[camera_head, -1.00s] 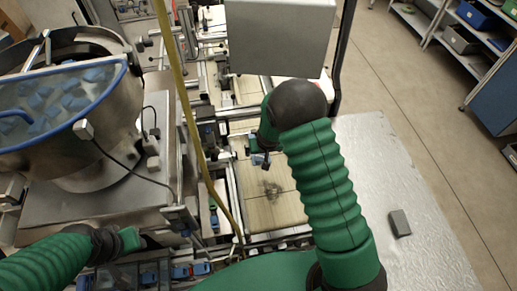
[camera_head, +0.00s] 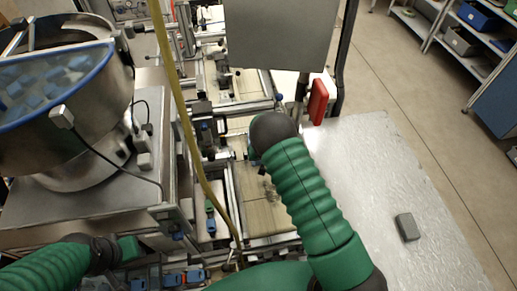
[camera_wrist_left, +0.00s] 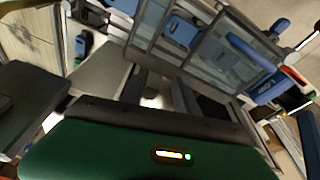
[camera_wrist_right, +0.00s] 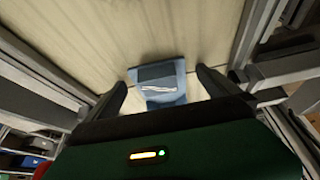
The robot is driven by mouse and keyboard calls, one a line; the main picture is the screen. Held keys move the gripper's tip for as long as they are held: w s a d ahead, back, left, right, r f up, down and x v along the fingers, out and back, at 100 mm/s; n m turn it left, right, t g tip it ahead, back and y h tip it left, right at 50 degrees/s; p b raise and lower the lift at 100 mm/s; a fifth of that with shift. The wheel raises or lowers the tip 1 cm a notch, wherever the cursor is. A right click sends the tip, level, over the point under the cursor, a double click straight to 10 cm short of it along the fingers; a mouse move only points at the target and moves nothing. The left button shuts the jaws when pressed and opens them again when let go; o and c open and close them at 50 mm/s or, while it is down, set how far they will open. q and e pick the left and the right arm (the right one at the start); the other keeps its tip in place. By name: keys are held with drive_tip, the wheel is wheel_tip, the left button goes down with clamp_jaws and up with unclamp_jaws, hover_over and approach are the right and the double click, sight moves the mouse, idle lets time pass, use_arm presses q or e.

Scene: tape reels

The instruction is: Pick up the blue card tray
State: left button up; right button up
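In the right wrist view, a small blue card tray (camera_wrist_right: 161,82) with a dark panel and a pale streak lies on a light wooden surface. My right gripper (camera_wrist_right: 162,80) is open, with a finger on each side of the tray and gaps between. In the head view my right arm covers the tray and the gripper. My left gripper (camera_head: 130,250) is at the lower left of the head view, beside the conveyor. The left wrist view shows its dark parts near a clear-walled holder (camera_wrist_left: 215,60), but I cannot tell its opening.
A metal bowl (camera_head: 85,130) with blue pieces stands at the left. A grey panel (camera_head: 280,35) and a red object (camera_head: 318,102) are beyond my right arm. A yellow cable (camera_head: 180,100) crosses the machine. A silver table (camera_head: 370,180) at right carries a small grey block (camera_head: 408,227).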

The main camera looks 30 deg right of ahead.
drive_tip(key=shift+r, duration=0.15)
drive_tip(key=c, duration=1.5)
